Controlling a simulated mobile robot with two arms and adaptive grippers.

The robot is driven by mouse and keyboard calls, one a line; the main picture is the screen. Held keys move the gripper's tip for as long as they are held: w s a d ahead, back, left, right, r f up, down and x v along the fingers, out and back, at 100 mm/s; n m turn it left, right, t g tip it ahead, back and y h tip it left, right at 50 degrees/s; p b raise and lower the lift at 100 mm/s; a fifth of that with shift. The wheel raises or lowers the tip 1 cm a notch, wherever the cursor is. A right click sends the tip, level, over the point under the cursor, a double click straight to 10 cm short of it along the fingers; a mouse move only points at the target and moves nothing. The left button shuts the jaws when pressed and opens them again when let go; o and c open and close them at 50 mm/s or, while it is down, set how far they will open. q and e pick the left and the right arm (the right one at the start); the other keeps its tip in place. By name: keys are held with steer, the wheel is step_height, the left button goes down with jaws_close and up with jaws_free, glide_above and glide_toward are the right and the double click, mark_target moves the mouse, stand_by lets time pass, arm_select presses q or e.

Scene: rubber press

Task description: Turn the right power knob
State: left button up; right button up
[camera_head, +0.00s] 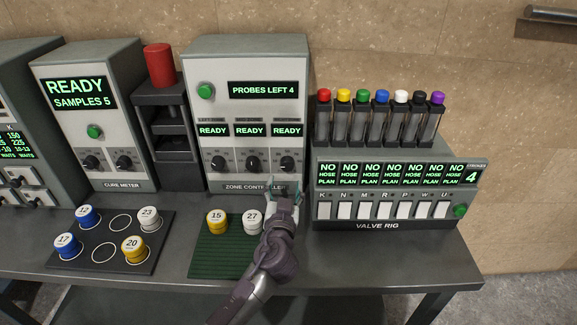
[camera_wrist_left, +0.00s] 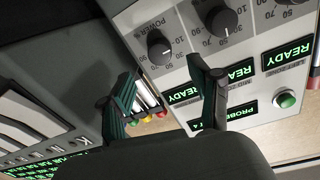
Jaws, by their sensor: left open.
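The right power knob (camera_head: 287,164) is a dark round dial at the lower right of the grey zone controller (camera_head: 245,60), below the right READY display. My left gripper (camera_head: 284,188) is in front of the controller's lower right, just below this knob in the head view. In the left wrist view the scene is tilted over, and the right knob (camera_wrist_left: 160,48) shows just past the gap between the spread fingers of my left gripper (camera_wrist_left: 164,72). The fingers look open and empty, with no clear contact on the knob. My right gripper is not in view.
Middle (camera_head: 253,163) and left (camera_head: 219,163) knobs sit beside it. The valve rig (camera_head: 395,190) stands close on the right. Numbered pucks, including puck 27 (camera_head: 252,222), are on the green mat (camera_head: 205,262) below, beside my arm. The cure meter (camera_head: 95,130) stands left.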

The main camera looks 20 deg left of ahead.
mark_target(287, 167)
arm_select(q)
steer(key=p+x, duration=0.1)
steer(key=x, duration=0.5)
steer(key=shift+w+a, duration=0.1)
steer(key=shift+w, duration=0.25)
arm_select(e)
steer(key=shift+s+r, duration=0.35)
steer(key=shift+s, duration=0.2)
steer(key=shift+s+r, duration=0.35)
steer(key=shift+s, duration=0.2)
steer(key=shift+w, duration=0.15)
arm_select(q)
steer(key=shift+c, duration=0.9)
steer(key=c, duration=1)
steer(key=shift+o, duration=0.2)
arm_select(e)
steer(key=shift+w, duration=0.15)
